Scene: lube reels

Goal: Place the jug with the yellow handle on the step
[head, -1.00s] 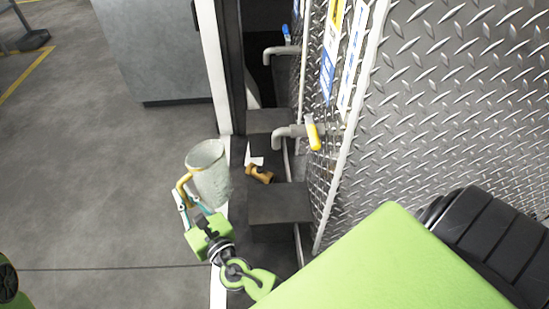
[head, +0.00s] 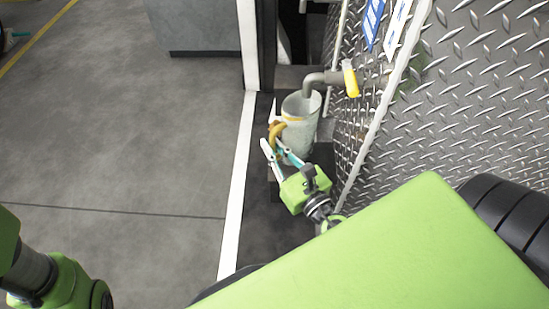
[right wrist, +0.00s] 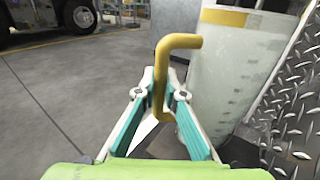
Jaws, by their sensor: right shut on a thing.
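The pale, translucent jug (head: 302,122) with a yellow handle (head: 276,135) is upright over the dark step (head: 318,190), below a grey spout with a yellow lever (head: 350,79). My right gripper (head: 279,150) is shut on the yellow handle. In the right wrist view, the gripper (right wrist: 158,100) has its fingers on either side of the handle (right wrist: 160,75), and the jug (right wrist: 232,70) stands behind to the right. I cannot tell whether the jug's base touches the step. Of my left arm, only green links show at the lower left; its gripper is out of view.
A diamond-plate metal wall (head: 460,110) rises close to the right of the jug. A grey cabinet (head: 200,25) stands at the back left. A white strip (head: 240,180) edges the step side, and the grey floor (head: 130,130) on the left is open.

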